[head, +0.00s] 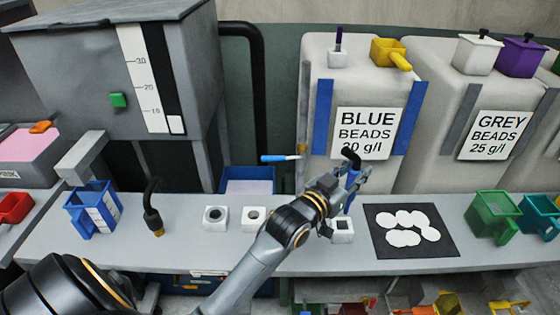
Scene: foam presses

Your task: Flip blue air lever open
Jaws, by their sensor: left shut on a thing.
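The blue air lever (279,158) lies level, pointing left from a thin upright pipe (303,120) in front of the blue-beads container. My left gripper (352,178) is right of the lever and apart from it in the picture, in front of the container's lower part. It is shut on a dark curved piece (350,158) that sticks up from its fingers. The gripper hides most of this piece, so I cannot tell its full shape. My right gripper is not in view.
On the grey shelf stand a blue jug (92,208), a black hose with a brass tip (153,208), small white blocks (215,218), a black mat (385,246) with white discs and a green jug (492,215). The blue-beads container (345,80) stands behind.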

